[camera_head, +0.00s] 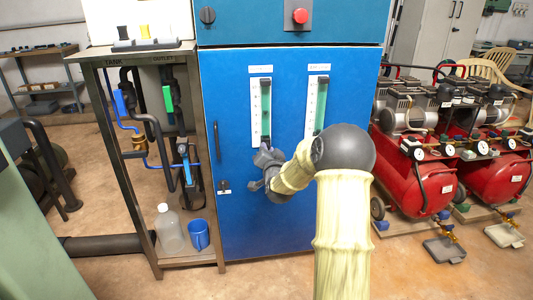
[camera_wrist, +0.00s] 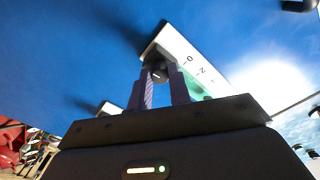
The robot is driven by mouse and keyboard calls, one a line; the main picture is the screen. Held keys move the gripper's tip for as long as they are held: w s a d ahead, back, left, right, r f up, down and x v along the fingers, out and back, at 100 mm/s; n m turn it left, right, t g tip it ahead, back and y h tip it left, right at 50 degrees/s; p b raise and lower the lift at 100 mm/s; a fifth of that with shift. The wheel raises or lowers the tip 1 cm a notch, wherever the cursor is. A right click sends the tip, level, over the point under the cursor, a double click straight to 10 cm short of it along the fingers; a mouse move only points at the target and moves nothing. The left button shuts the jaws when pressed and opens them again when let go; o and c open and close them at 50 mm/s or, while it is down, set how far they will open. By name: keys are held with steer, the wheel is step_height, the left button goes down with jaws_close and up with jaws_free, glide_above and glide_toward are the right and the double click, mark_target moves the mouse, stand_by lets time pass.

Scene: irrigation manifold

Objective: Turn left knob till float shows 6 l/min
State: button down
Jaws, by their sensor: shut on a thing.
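The left flow meter (camera_head: 261,107) is a white scale plate with a green tube on the blue cabinet front. Its float is too small to read in the head view. My gripper (camera_head: 264,150) is at the foot of this meter and covers the left knob there. In the wrist view my gripper's two purple fingers (camera_wrist: 162,90) are shut on the left knob (camera_wrist: 158,74), a small dark piece at the end of the white scale plate (camera_wrist: 186,56). Only the low end of the scale shows there, and no float can be made out.
A second, similar meter (camera_head: 318,104) is to the right; my arm hides its foot. The blue cabinet (camera_head: 228,100) has a red button (camera_head: 299,16) above. A pipe stand with a jug (camera_head: 169,230) and a blue cup (camera_head: 199,235) is left. Red compressors (camera_head: 415,180) stand right.

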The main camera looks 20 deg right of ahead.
steer(key=shift+a+f+n, duration=0.1)
steer(key=shift+n, duration=1)
steer(key=c, duration=1.3)
jaws_free()
steer(key=shift+s, duration=0.1)
steer(key=p+v, duration=0.1)
steer(key=v, duration=1.6)
steer(key=shift+p, duration=0.3)
